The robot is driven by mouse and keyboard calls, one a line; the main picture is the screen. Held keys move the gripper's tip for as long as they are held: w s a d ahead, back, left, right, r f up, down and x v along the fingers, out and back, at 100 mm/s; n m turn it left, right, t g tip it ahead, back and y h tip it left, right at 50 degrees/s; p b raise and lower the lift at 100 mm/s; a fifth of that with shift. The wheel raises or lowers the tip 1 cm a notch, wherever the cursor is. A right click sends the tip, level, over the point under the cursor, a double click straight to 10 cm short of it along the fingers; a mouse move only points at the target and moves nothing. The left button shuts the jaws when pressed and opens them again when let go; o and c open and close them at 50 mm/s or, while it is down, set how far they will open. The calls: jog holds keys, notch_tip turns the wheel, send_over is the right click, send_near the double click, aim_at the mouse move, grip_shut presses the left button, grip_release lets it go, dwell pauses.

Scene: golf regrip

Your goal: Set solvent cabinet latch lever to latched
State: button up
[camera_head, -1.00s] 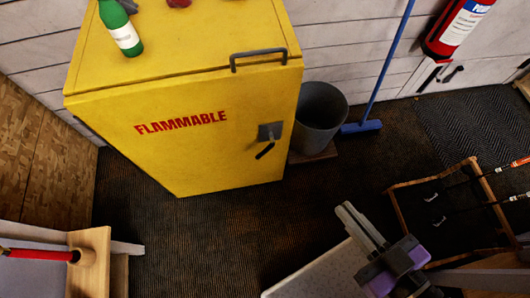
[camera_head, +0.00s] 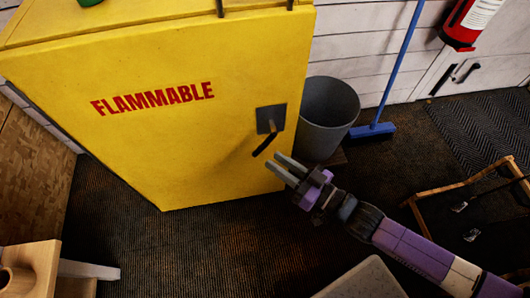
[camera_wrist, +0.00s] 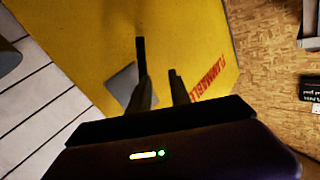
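The yellow solvent cabinet (camera_head: 190,150) with red "FLAMMABLE" lettering stands at the left of the head view, its door shut. Its latch is a grey plate (camera_head: 271,118) with a dark lever (camera_head: 264,145) that slants down to the left. My gripper (camera_head: 282,166) is just below and right of the lever, its two fingers apart with nothing between them. I cannot tell whether it touches the lever. In the wrist view the cabinet door (camera_wrist: 95,40), the plate (camera_wrist: 122,84) and the dark lever (camera_wrist: 141,52) show beyond the fingers (camera_wrist: 161,88).
A grey bin (camera_head: 328,115) stands right of the cabinet, with a blue broom (camera_head: 372,130) beside it. A red fire extinguisher (camera_head: 467,22) hangs at upper right. A pale tabletop (camera_head: 362,282) is at the bottom, a wooden stand (camera_head: 30,270) at lower left. Dark floor lies between.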

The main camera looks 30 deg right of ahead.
aim_at(265, 147)
jog(key=w+m, duration=0.1)
jog(key=w, duration=0.1)
jog(key=w+f, duration=0.1)
jog(key=w, duration=0.2)
jog(key=w+m+h+b, duration=0.1)
jog(key=w, duration=0.1)
jog(key=shift+w+f+m, duration=0.2)
jog(key=shift+w+m, duration=0.1)
jog(key=shift+w, duration=0.1)
grip_shut()
jog(key=shift+d, duration=0.1)
dwell(1.2)
